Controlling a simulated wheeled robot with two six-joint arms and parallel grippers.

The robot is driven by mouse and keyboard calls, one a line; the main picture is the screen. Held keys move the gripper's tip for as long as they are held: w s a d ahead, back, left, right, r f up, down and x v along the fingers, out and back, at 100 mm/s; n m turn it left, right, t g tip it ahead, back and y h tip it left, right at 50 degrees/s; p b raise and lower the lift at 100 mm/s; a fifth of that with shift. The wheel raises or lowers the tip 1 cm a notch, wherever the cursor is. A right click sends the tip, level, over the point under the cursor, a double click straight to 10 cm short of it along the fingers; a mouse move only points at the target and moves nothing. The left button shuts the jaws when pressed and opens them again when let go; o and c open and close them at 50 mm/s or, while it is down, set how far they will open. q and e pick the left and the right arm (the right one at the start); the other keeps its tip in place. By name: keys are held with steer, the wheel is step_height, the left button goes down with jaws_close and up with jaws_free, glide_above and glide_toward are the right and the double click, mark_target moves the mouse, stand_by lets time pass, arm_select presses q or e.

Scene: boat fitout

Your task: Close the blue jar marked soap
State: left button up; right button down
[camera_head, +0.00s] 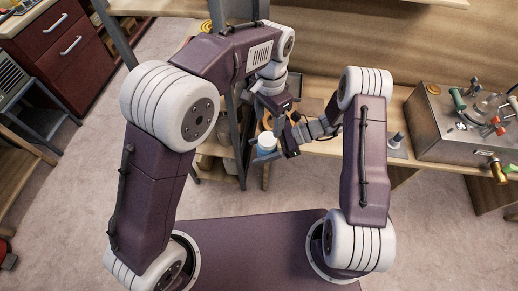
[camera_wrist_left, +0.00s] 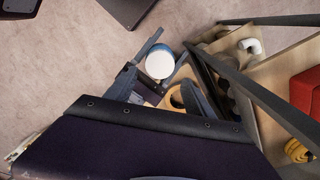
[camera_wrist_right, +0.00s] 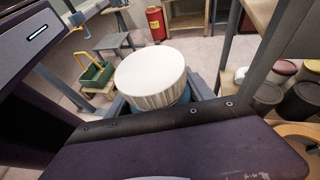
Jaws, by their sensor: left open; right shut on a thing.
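The blue jar (camera_head: 266,151) with a white lid (camera_head: 267,139) on top is held in the air beside the bench. My right gripper (camera_head: 273,150) is shut on the jar's blue body, with a finger on each side. In the right wrist view the broad white lid (camera_wrist_right: 150,77) hides most of the blue body (camera_wrist_right: 182,96). My left gripper (camera_head: 272,108) is open and empty, close to the jar on its far side. The left wrist view shows the lid (camera_wrist_left: 160,63) just beyond the left fingers. No soap marking is readable, and I cannot tell how firmly the lid sits.
A wooden bench (camera_head: 330,148) with shelves stands behind the jar; dark jars (camera_wrist_right: 299,102) are on a shelf. A grey metal unit (camera_head: 445,130) with valves is at right. A red drawer cabinet (camera_head: 65,50) is at left. Open floor (camera_head: 80,190) lies to the left.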

mark_target(268, 139)
arm_select(q)
step_height(268, 139, down, 8)
steer(key=shift+f, duration=0.1)
stand_by(0.4)
steer(key=c, duration=1.2)
steer(key=o, duration=1.6)
steer(key=shift+r, duration=0.2)
step_height(268, 139, up, 8)
steer(key=shift+f, duration=0.1)
